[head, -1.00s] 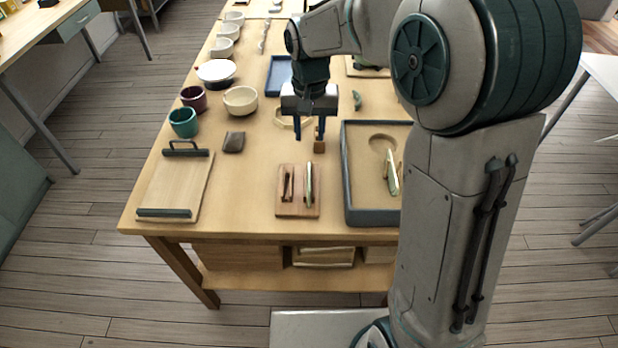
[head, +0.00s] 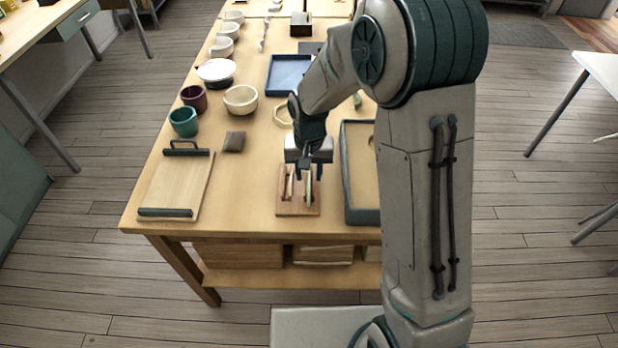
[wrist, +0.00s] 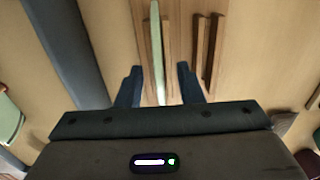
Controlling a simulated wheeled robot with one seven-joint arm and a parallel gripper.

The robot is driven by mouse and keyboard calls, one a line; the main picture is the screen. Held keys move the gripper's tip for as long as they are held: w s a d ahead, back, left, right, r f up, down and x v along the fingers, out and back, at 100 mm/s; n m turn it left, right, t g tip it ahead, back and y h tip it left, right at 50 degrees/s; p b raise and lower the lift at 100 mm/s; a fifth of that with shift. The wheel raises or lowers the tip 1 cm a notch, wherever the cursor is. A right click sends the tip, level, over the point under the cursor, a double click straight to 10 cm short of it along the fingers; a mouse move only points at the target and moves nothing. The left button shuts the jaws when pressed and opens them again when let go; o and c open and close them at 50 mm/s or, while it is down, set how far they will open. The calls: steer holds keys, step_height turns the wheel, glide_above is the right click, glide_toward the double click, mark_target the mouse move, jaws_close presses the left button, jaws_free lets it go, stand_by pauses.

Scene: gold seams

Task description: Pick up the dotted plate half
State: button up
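A thin, pale green plate half (head: 308,194) stands on edge in a slot of a small wooden rack (head: 297,211) near the table's front. In the wrist view this plate half (wrist: 157,50) is seen edge-on between wooden rails. No dots can be made out on it. My gripper (head: 310,177) is over the rack. In the wrist view my gripper (wrist: 160,70) is open, with one blue finger on each side of the plate half's line and gaps to both. Another pale green piece (wrist: 9,118) shows at the left edge of the wrist view, in the tray; its pattern is unclear.
A dark-rimmed tray (head: 361,216) stands right of the rack, partly hidden by my arm. A wooden board with dark handles (head: 178,185) lies to the left. A dark pouch (head: 234,141), cups and bowls (head: 240,99) stand farther back. Bare tabletop lies between board and rack.

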steer(key=shift+c, duration=0.3)
jaws_close()
